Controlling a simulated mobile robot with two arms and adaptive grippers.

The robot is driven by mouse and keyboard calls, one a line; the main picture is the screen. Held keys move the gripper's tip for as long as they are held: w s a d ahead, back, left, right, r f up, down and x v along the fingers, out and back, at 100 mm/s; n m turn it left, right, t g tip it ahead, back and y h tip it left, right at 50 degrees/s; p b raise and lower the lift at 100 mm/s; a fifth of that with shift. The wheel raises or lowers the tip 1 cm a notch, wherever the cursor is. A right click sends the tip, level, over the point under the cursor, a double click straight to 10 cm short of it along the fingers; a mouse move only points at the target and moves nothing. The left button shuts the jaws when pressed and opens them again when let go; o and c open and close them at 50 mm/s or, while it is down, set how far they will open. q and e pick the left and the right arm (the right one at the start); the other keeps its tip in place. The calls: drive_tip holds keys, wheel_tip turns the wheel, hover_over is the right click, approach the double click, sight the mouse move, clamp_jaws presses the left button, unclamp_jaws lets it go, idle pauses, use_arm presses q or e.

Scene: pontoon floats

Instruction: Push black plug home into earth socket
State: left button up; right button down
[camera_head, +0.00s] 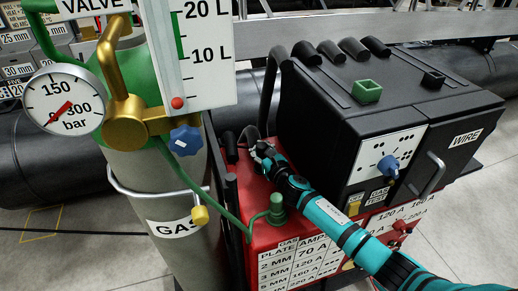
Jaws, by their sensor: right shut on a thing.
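My right arm reaches in from the lower right. Its gripper (259,148) is shut at the back left of the red machine's top (248,180), below a short loop of black cable (248,131). The fingers hide most of what they hold; it appears to be the black plug, but its outline is not clear. I cannot make out the earth socket, nor whether the plug touches it. My left gripper is not in view.
A gas cylinder (158,178) with a gauge (64,100) and brass valve stands close on the left. A green hose (188,182) runs to a green fitting (277,208) near my arm. A black wire unit (330,105) stands behind and right of my gripper.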

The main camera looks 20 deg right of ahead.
drive_tip(key=shift+f+b, duration=0.45)
drive_tip(key=shift+f, duration=0.1)
drive_tip(key=c, duration=1.1)
unclamp_jaws()
drive_tip(key=v, duration=1.2)
